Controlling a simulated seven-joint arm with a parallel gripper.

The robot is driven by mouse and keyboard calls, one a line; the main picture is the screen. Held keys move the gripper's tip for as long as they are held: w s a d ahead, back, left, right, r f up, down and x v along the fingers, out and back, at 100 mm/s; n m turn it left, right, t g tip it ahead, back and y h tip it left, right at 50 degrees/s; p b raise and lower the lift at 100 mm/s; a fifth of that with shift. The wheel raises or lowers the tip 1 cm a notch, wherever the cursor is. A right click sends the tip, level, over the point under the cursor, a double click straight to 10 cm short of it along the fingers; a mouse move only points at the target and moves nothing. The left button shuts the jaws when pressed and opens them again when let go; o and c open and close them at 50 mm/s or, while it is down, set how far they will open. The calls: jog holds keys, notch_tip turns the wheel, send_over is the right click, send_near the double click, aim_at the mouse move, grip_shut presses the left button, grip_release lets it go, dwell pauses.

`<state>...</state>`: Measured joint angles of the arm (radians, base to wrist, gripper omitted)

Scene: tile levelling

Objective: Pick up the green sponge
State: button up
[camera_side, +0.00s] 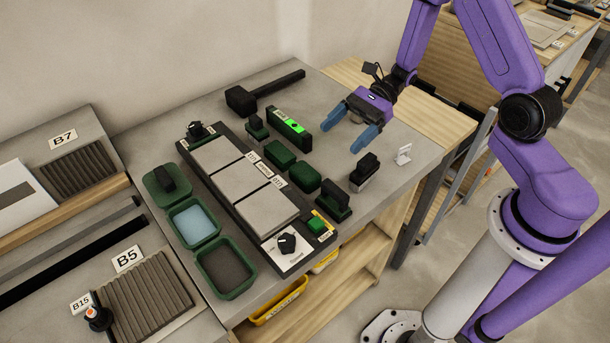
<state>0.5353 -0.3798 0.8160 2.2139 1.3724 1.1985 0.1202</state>
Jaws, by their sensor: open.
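Two small dark green blocks lie in a row on the grey table, right of the tile board: one block (279,155) is farther back, the other block (305,177) is nearer the front. They look like sponges, but I cannot tell for certain which one is the green sponge. My gripper (347,129) has two blue fingers spread apart with nothing between them. It hangs above the right part of the table, to the right of both blocks and apart from them.
Black-handled tools (333,200) and (364,172) stand nearby. A black mallet (262,94) lies at the back. The tile board (238,181) and green trays (226,268) are left.

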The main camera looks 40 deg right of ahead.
aim_at(312, 166)
jog(key=x, duration=0.7)
jog(key=shift+s+x, duration=0.15)
jog(key=shift+x, duration=1.2)
jog(key=shift+s+x, duration=0.1)
jog(key=shift+x, duration=1.25)
jog(key=shift+c, duration=0.3)
jog(key=c, duration=0.7)
